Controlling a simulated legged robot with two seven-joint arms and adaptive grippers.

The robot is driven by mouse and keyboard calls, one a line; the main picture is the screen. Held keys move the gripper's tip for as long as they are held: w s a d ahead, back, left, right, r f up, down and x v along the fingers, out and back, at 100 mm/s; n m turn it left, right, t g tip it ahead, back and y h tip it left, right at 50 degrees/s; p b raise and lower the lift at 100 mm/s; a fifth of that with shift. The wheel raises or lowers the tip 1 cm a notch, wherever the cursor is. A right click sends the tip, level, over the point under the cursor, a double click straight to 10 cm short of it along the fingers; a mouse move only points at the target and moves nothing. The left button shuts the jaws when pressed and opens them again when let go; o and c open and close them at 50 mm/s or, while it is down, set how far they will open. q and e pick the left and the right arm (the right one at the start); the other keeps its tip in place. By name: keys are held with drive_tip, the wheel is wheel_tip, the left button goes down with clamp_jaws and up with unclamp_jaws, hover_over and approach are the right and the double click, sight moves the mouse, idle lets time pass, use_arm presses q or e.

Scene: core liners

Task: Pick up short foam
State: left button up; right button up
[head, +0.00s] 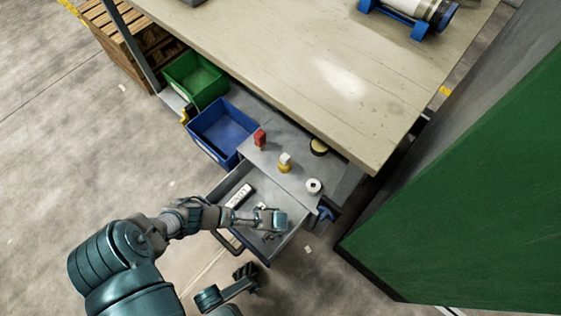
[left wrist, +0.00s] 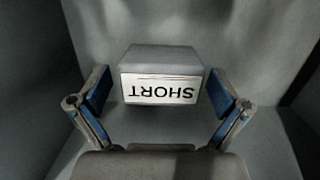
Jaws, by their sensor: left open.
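The short foam (left wrist: 160,72) is a grey block with a white label reading SHORT, upside down in the left wrist view. It lies in the grey drawer (head: 219,189). My left gripper (left wrist: 159,100) is open, with one blue-padded finger on each side of the block and visible gaps between. In the head view, my left gripper (head: 270,222) is over the right part of the open drawer and hides much of what lies under it.
Another block with a white label (head: 238,195) lies in the drawer's left part. The drawer walls are close around the gripper. A red item (head: 259,138), a yellow-and-white item (head: 285,162) and a white roll (head: 313,186) stand on the ledge beyond. Blue (head: 222,128) and green (head: 195,78) bins stand farther left.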

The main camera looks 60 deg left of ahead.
use_arm(q)
drive_tip(key=shift+w+r, duration=0.1)
drive_tip(key=shift+w, duration=0.05)
drive_tip(key=c, duration=1)
